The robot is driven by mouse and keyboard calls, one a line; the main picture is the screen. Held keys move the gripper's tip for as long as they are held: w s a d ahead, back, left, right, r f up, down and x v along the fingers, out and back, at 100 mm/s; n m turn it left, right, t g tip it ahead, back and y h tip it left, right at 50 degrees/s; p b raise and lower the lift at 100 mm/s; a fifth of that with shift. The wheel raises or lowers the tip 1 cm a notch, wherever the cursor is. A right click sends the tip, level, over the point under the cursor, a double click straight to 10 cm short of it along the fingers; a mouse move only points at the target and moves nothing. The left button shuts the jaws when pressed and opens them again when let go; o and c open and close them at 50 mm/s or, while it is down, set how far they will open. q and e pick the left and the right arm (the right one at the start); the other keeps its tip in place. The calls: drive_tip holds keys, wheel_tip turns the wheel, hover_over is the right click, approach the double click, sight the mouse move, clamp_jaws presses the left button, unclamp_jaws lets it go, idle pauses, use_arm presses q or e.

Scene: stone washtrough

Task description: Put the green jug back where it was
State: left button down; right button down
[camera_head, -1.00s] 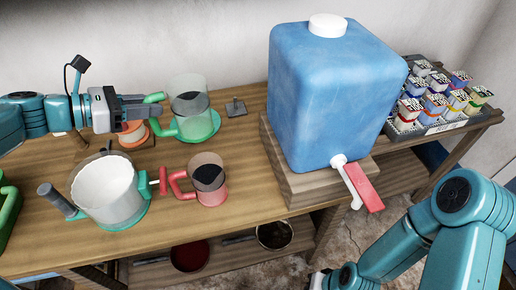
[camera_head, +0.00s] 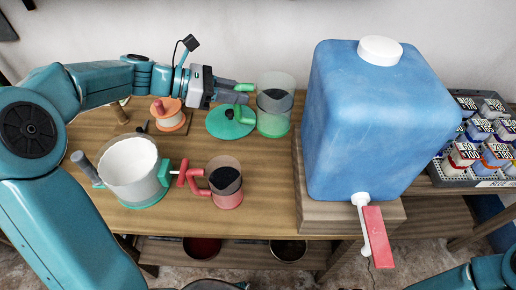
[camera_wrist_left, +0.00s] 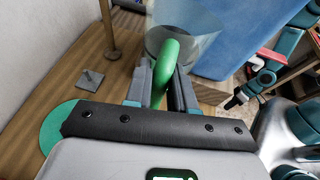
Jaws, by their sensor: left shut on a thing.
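The green jug (camera_head: 275,105) has a clear upper part, a green lower part and dark contents. It is upright at the back of the wooden table, left of the blue tank. My left gripper (camera_head: 238,92) is shut on its green handle, which shows between the fingers in the left wrist view (camera_wrist_left: 166,72). I cannot tell whether the jug's base touches the table.
The blue tank (camera_head: 375,125) with a red tap lever (camera_head: 377,238) stands to the right. A red jug (camera_head: 226,182) and a white-lined pot (camera_head: 131,168) stand in front. An orange-rimmed holder (camera_head: 168,113) is left. A grey square plate (camera_wrist_left: 90,79) shows in the wrist view.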

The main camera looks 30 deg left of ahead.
use_arm(q)
wheel_tip(320, 180, down, 17)
drive_tip(key=b, duration=0.1)
drive_tip(key=shift+a+r, duration=0.15)
drive_tip(key=shift+b, duration=0.3)
drive_tip(key=c, duration=1)
unclamp_jaws()
drive_tip(key=shift+f, duration=0.2)
drive_tip(key=shift+o, duration=0.2)
